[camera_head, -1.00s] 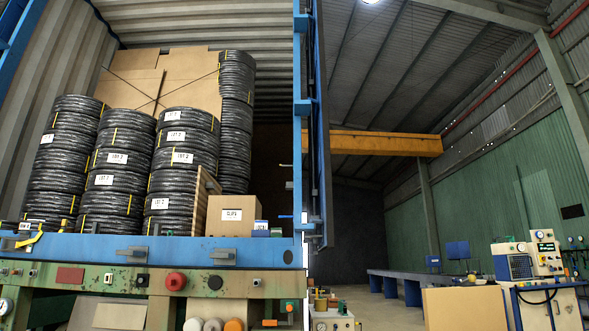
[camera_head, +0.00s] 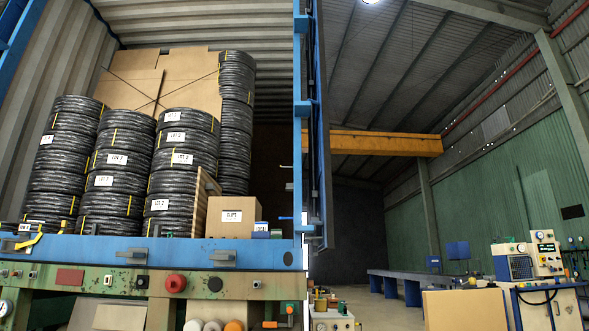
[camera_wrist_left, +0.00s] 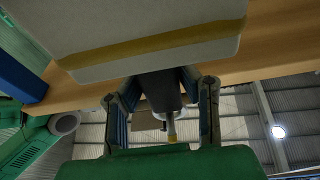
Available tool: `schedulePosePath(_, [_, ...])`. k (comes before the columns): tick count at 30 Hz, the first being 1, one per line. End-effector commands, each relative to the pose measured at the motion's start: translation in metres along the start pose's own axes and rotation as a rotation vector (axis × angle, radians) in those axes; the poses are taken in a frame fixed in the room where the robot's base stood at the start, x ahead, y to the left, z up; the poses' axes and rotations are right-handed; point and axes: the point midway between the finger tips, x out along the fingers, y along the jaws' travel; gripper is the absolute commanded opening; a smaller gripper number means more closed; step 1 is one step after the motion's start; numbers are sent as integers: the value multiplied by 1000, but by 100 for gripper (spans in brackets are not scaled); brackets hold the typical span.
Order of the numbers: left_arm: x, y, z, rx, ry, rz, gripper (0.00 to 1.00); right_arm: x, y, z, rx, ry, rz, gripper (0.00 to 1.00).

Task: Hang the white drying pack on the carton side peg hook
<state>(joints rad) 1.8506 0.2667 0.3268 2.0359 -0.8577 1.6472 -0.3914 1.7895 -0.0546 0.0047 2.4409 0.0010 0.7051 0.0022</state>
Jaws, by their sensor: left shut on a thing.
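In the left wrist view, my left gripper (camera_wrist_left: 163,100) is shut, its fingertips meeting just under the lower edge of a pale pack with a yellow-brown band, which I take as the white drying pack (camera_wrist_left: 150,22). The pack fills the top of that view and covers the tips, so the exact grip is hidden. In the head view, neither gripper nor the pack shows. A brown carton with a white label (camera_head: 233,217) stands at the right of the container's front edge. A small pale peg (camera_head: 286,166) sticks out beside the door post; I cannot tell whether it is the hook.
Stacks of black hose coils (camera_head: 115,160) fill the container's left and middle. A blue sill (camera_head: 170,248) runs along its front, and a blue door (camera_head: 314,130) stands open at right. A tan beam-like surface (camera_wrist_left: 265,55) lies behind the pack in the wrist view.

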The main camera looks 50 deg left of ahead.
Motion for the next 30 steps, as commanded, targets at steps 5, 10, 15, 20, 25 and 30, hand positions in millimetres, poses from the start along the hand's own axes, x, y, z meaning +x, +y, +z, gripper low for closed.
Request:
schedulePosePath(5, [0, 0, 0, 0, 1, 0, 0, 1, 0, 0, 0, 0, 0, 40])
schedulePosePath(10, [-3, 0, -1, 0, 1, 0, 0, 0, 0, 0, 0, 0, 0, 40])
schedulePosePath(15, [-10, 0, -3, 0, 1, 1, 0, -3, 0, 0, 0, 0, 0, 40])
schedulePosePath(20, [-18, 0, -5, 0, 0, -1, 0, -5, 0, 0, 0, 0, 0, 40])
schedulePosePath(25, [-26, 0, -8, 0, 1, 0, 0, -7, 0, 0, 0, 0, 0, 40])
schedulePosePath(30, [-35, 0, -10, 0, 0, 0, 0, -9, 0, 0, 0, 0, 0, 40])
